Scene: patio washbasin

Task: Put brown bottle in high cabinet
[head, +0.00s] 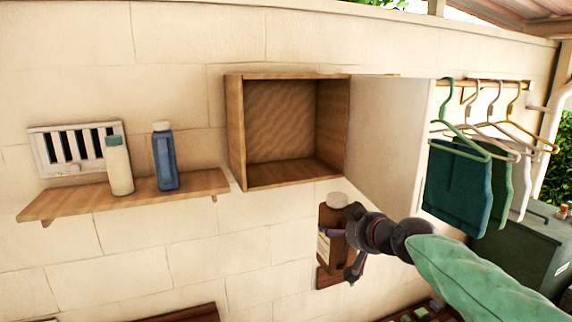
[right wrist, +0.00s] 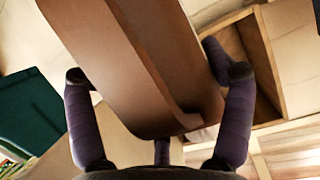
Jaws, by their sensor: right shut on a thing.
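The brown bottle (head: 329,244) with a white cap shows in the head view, below the cabinet and in front of the block wall. My right gripper (head: 352,243) is shut on it from the right. In the right wrist view the brown bottle (right wrist: 150,60) fills the middle, between the fingers of my right gripper (right wrist: 160,85). The high cabinet (head: 237,135) is a wooden box on the wall, open at the front and empty inside. Its pale door (head: 385,140) is swung open to the right. The bottle is lower than the cabinet's bottom edge. My left gripper is not in view.
A wooden shelf (head: 150,195) on the left holds a cream bottle (head: 119,170) and a blue bottle (head: 165,160). Clothes hangers with teal shorts (head: 458,190) hang on a rail to the right of the door. A dark green box (head: 525,245) stands at the right.

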